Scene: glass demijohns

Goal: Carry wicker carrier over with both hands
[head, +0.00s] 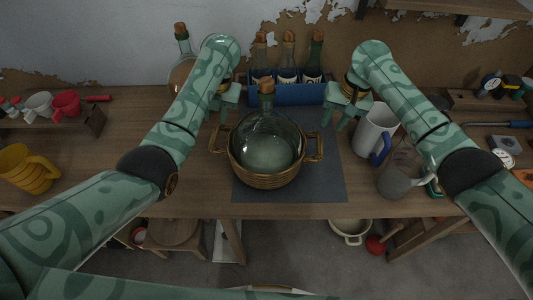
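The wicker carrier (266,181) is a round brown basket with a loop handle on its left and right sides. It stands upright on a dark grey mat (325,185) on the wooden table. A corked glass demijohn (266,148) sits inside it. My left gripper (221,122) is above and behind the left handle (218,138), with its fingers apart. My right gripper (333,124) is above and behind the right handle (314,148), also with its fingers apart. Neither gripper appears to hold anything.
A blue crate (290,95) with several corked bottles stands behind the carrier. A white jug (373,135) with a blue handle and a glass pitcher (398,178) stand close on the right. Another demijohn (183,72) is behind my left arm. The table left of the carrier is mostly bare.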

